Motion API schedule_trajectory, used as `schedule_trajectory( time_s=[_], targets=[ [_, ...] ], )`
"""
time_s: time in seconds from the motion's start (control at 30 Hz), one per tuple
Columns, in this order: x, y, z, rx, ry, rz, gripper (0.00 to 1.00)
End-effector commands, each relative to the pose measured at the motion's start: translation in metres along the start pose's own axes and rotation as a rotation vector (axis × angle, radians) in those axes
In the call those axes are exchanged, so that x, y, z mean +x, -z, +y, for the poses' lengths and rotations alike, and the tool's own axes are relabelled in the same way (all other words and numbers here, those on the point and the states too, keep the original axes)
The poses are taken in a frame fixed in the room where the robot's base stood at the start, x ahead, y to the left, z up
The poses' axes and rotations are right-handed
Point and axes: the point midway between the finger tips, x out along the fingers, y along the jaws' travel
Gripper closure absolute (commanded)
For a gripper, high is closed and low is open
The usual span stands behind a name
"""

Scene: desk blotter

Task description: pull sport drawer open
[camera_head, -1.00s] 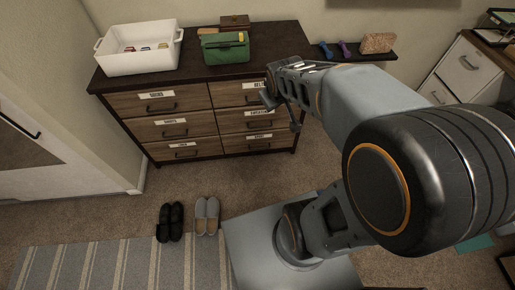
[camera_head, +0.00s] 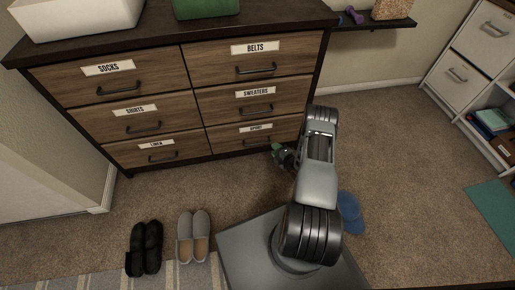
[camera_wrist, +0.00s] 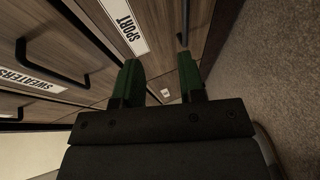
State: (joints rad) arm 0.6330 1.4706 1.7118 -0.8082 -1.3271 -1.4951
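The sport drawer (camera_head: 285,131) is the bottom right drawer of a wooden dresser, flush with the front. Its white label (camera_head: 255,127) and dark bar handle (camera_head: 257,142) show in the head view. The label also shows in the wrist view (camera_wrist: 122,25). My gripper (camera_head: 279,152) is low in front of this drawer, right of the handle. In the wrist view its green fingers (camera_wrist: 160,76) are apart with nothing between them. A dark handle part (camera_wrist: 182,40) shows just beyond the right fingertip; the rest of it is hidden there.
The sweaters drawer (camera_head: 215,101) is directly above, with its handle in the wrist view (camera_wrist: 52,68). Other drawers are flush too. Black shoes (camera_head: 145,248) and grey shoes (camera_head: 193,237) lie on the carpet at left. Carpet right of the dresser (camera_head: 385,140) is mostly clear.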

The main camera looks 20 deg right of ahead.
Motion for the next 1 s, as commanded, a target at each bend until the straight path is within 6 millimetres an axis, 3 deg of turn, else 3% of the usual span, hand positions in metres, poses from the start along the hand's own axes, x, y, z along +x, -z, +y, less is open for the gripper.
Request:
schedule_trajectory(
  time_s=[0.03, 0.23, 0.37, 0.8, 1.0],
  targets=[
    [-0.002, 0.002, -0.024, -0.007, -0.022, 0.008, 0.63],
    [-0.007, 0.011, -0.052, -0.034, -0.082, 0.026, 0.63],
    [0.006, 0.013, -0.055, -0.039, -0.091, 0.030, 0.63],
    [0.087, 0.015, -0.048, -0.039, -0.091, 0.029, 0.63],
    [0.112, 0.015, -0.045, -0.036, -0.089, 0.027, 0.63]
  ],
)
